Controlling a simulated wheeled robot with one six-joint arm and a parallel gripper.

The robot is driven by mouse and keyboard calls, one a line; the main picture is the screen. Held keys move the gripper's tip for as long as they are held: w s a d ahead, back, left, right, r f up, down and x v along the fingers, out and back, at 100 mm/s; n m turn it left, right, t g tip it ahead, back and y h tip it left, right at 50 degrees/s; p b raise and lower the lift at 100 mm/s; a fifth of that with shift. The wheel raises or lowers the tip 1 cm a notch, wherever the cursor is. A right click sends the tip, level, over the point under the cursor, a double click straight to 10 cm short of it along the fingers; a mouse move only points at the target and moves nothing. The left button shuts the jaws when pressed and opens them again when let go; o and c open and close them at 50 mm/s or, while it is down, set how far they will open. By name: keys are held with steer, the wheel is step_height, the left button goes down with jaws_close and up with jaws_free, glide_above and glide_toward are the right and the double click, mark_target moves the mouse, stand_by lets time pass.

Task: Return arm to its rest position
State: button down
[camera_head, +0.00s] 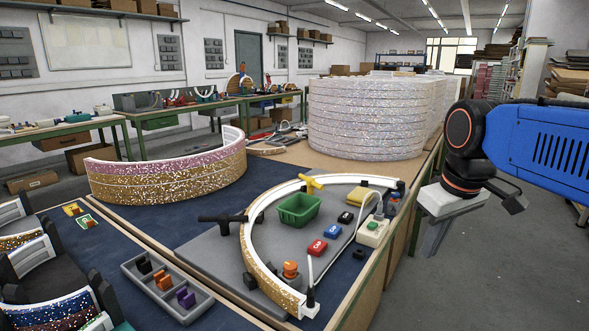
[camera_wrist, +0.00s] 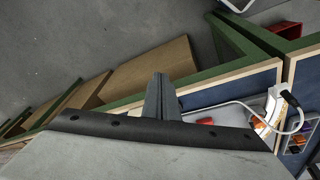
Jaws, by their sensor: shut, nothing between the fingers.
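My arm (camera_head: 550,146), blue with black and orange joints, reaches in from the right in the head view. My gripper (camera_head: 432,246) hangs tilted downward over the grey floor, just beyond the right edge of the worktable (camera_head: 361,292). It is apart from everything on the table. In the wrist view the fingers of my gripper (camera_wrist: 160,84) are together, with nothing between them.
The worktable carries a curved white and gold arc (camera_head: 259,262), a green bin (camera_head: 298,209), red blocks, a white-green switch box (camera_head: 371,231) and a cable. A stack of glittery arcs (camera_head: 365,120) stands behind. Open floor (camera_head: 480,275) lies to the right.

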steer(key=s+d+f+m+t, duration=0.1)
steer(key=s+f+m, duration=0.3)
steer(key=s+f, duration=0.6)
step_height(320, 180, down, 3)
steer(key=shift+s+d+f+t, duration=0.15)
steer(key=shift+s+d+t, duration=0.25)
steer(key=c, duration=2.2)
jaws_free()
steer(key=shift+s+f, duration=0.15)
steer(key=shift+f, duration=0.1)
steer(key=o, duration=0.5)
steer(key=shift+r, duration=0.1)
steer(key=shift+o, duration=0.3)
steer(key=w+a+r+m+g, duration=0.2)
steer(key=w+r+m, duration=0.1)
steer(key=w+r, duration=1.1)
step_height(320, 180, up, 2)
steer(key=shift+w+a+r, duration=0.1)
steer(key=shift+w+a, duration=0.05)
steer(key=shift+w, duration=0.2)
steer(key=m+g, duration=0.3)
steer(key=m, duration=0.1)
glide_toward(374, 223)
step_height(374, 223, down, 7)
steer(key=shift+s+f, duration=0.1)
steer(key=shift+f, duration=0.1)
steer(key=shift+a, duration=0.1)
jaws_close()
